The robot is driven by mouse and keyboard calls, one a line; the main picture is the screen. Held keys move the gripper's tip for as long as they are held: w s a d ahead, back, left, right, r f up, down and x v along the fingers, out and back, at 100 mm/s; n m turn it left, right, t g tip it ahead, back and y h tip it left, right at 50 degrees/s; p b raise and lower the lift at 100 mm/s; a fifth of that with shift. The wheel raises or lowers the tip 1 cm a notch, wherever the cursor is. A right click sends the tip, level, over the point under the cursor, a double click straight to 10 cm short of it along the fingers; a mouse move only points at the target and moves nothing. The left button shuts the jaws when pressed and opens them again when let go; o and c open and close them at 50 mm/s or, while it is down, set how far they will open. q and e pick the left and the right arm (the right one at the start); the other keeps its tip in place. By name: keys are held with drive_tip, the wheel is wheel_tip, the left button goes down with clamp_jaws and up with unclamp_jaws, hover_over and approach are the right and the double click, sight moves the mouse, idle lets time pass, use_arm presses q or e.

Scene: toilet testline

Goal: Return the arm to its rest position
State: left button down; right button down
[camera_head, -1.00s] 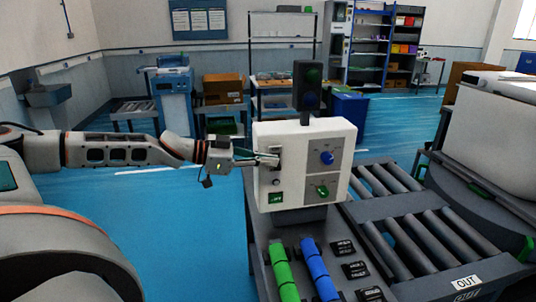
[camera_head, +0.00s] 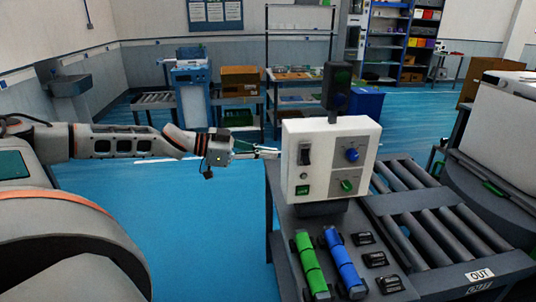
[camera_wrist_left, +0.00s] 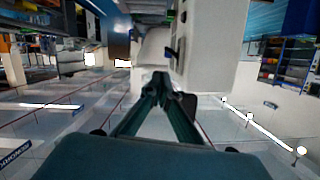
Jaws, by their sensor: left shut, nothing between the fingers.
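My left arm (camera_head: 125,141) reaches in from the left in the head view. My left gripper (camera_head: 274,153) is shut and empty, with its fingertips just left of the white control box (camera_head: 328,168). A small gap seems to separate the fingertips from the box. In the left wrist view the closed fingers (camera_wrist_left: 161,84) point at the side of the box (camera_wrist_left: 215,45). The box carries a black switch, a blue knob (camera_head: 352,154), a green knob (camera_head: 347,185) and a green-lit button (camera_head: 302,190). My right gripper is not in view.
The box stands on a dark bench with a green roll (camera_head: 311,264), a blue roll (camera_head: 343,263) and several black parts in front. A dark signal light (camera_head: 337,87) rises behind it. Roller conveyors (camera_head: 430,222) lie to the right. The blue floor (camera_head: 200,215) left of the bench is clear.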

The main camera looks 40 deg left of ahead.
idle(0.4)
use_arm(q)
drive_tip(key=s+d+f+n+t+y, duration=0.1)
drive_tip(key=s+d+f, duration=0.2)
drive_tip(key=f, duration=0.7)
drive_tip(key=s+d+f+n+t+y, duration=0.1)
drive_tip(key=s+d+f+y, duration=0.15)
drive_tip(key=f, duration=0.65)
drive_tip(key=s+d+f+n+y, duration=0.1)
drive_tip(key=s+d+f+n, duration=0.2)
drive_tip(key=f, duration=0.7)
drive_tip(key=s+d+f+g+y, duration=0.3)
drive_tip(key=s+d+f, duration=1.1)
drive_tip(key=s+f, duration=0.1)
drive_tip(key=shift+d+n, duration=0.4)
drive_tip(key=shift+s+f, duration=0.1)
